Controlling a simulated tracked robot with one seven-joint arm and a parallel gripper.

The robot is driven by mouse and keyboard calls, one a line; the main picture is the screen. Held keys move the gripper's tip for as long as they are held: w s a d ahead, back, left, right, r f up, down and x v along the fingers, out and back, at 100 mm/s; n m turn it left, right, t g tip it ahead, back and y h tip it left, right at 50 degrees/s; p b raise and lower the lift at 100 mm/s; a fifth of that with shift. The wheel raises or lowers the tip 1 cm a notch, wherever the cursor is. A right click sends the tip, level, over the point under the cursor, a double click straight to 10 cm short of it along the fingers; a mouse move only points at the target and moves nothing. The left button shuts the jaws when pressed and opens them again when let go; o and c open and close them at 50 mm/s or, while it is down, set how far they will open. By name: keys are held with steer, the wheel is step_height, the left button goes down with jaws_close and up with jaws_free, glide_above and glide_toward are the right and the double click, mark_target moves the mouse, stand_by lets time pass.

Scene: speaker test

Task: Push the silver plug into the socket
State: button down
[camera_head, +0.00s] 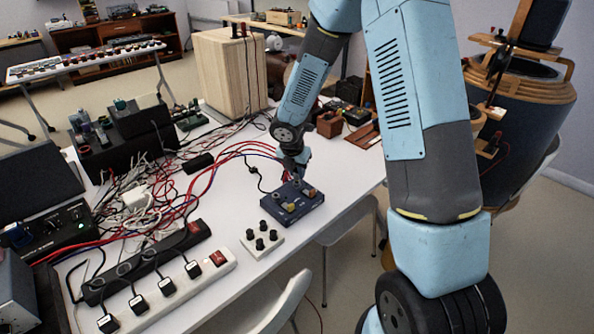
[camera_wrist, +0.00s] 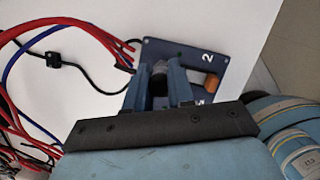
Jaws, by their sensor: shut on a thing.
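My gripper (camera_head: 296,177) points down over the rear part of a dark blue box (camera_head: 302,212) on the white table. In the wrist view my gripper (camera_wrist: 160,72) is shut on a small piece, dark with a silvery end, which looks like the silver plug (camera_wrist: 160,67). The box's blue top face (camera_wrist: 188,49), marked with a white "2", lies just beyond the fingertips, with an orange-brown knob (camera_wrist: 210,81) to their right. The socket is hidden or too small to make out. I cannot tell whether the plug touches the box.
A small white block with black knobs (camera_head: 261,237) stands in front of the box. Red and blue cables (camera_head: 215,160) run in from the left. Power strips (camera_head: 150,290) lie at the front left. The table's right edge is close to the box.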

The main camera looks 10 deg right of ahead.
steer(key=shift+f, duration=0.85)
stand_by(0.3)
steer(key=c, duration=0.9)
jaws_free()
steer(key=shift+r, duration=0.1)
steer(key=shift+r, duration=3.7)
